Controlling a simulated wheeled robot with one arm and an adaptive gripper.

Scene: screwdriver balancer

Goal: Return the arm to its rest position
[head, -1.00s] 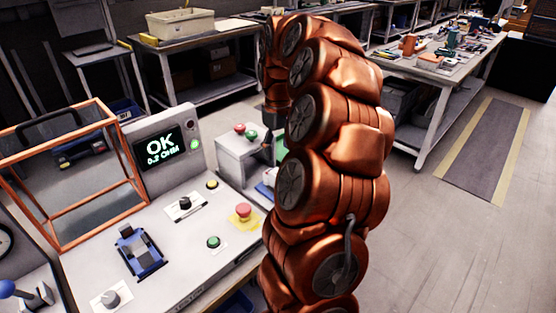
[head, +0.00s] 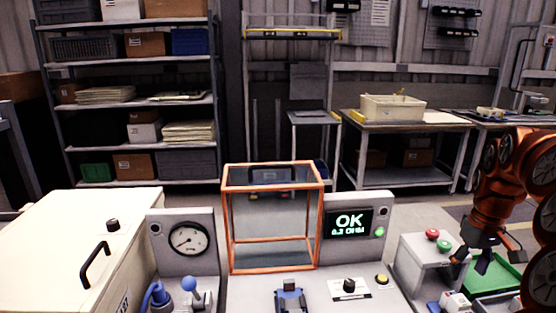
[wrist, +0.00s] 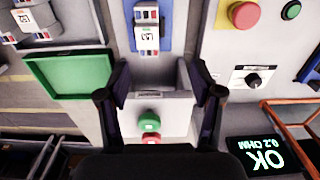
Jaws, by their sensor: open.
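My copper-coloured arm (head: 507,190) stands at the right edge of the head view, bent, with its gripper (head: 477,265) hanging downward beside the grey button box (head: 420,262). In the wrist view my gripper (wrist: 163,85) is open. Its two dark fingers are spread with nothing held between them. Beyond and between them are the button box's front and its green button (wrist: 149,122) and red button (wrist: 151,138). The rest of my arm is cut off by the right edge of the head view.
A green tray (wrist: 72,75) and a labelled device on a blue holder (wrist: 138,45) lie near my gripper. The test panel's screen (head: 349,222) reads OK, 0.2 OHM. An orange-framed clear box (head: 272,268) stands left of it. Shelves (head: 130,102) and a workbench (head: 405,122) are behind.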

